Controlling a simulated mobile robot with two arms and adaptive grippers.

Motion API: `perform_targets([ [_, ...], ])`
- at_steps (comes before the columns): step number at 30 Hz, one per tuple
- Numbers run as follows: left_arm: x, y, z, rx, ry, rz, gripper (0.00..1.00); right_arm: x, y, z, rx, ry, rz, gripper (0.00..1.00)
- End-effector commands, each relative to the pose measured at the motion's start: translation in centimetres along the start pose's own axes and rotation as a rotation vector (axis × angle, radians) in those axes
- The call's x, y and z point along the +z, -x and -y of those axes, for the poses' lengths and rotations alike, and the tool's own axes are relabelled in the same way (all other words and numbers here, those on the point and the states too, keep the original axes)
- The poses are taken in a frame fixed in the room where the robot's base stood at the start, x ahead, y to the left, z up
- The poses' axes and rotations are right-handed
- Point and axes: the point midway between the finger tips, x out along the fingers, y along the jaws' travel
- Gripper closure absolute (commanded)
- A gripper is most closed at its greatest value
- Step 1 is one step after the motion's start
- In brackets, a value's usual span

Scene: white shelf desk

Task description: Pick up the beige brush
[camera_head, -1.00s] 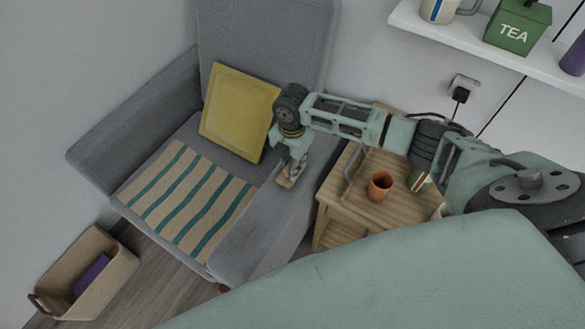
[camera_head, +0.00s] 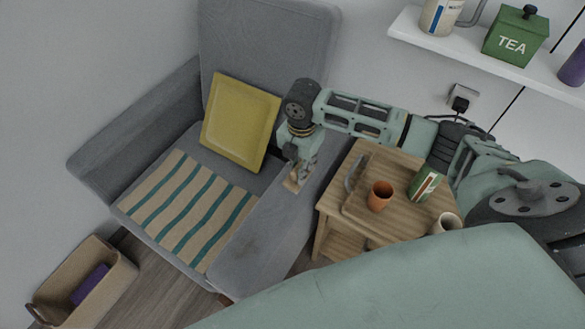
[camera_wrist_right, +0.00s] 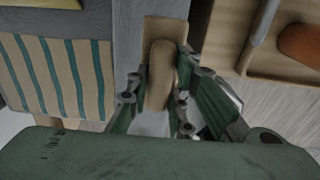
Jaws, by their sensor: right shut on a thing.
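The beige brush (camera_head: 291,186) shows as a small tan end at the tip of my right gripper (camera_head: 302,172), over the grey armchair's right armrest. In the right wrist view the brush (camera_wrist_right: 160,72) lies between the two green fingers of my right gripper (camera_wrist_right: 163,100), which are shut on it. Its flat, wider tan part points away from the gripper. The fingers hide part of its sides, and I cannot tell whether it touches the armrest. My left gripper is not in view.
The grey armchair (camera_head: 255,232) holds a yellow cushion (camera_head: 240,120) and a striped cloth (camera_head: 187,212). A white shelf (camera_head: 480,58) is above.

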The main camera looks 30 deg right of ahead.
Motion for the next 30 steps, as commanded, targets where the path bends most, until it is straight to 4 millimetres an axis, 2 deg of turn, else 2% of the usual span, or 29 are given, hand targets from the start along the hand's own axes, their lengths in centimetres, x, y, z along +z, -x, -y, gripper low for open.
perform_targets([
  [6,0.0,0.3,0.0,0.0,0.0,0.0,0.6,0.6,2.7,4.3,0.003,-0.001,0.003,1.0],
  [12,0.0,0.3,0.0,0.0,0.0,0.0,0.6,0.8,4.4,7.2,0.002,0.001,0.002,1.0],
  [19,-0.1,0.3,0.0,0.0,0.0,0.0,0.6,0.9,5.5,8.9,0.004,0.0,0.0,1.0],
  [30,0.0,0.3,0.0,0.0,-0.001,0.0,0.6,0.9,5.7,9.2,0.004,0.0,0.0,1.0],
])
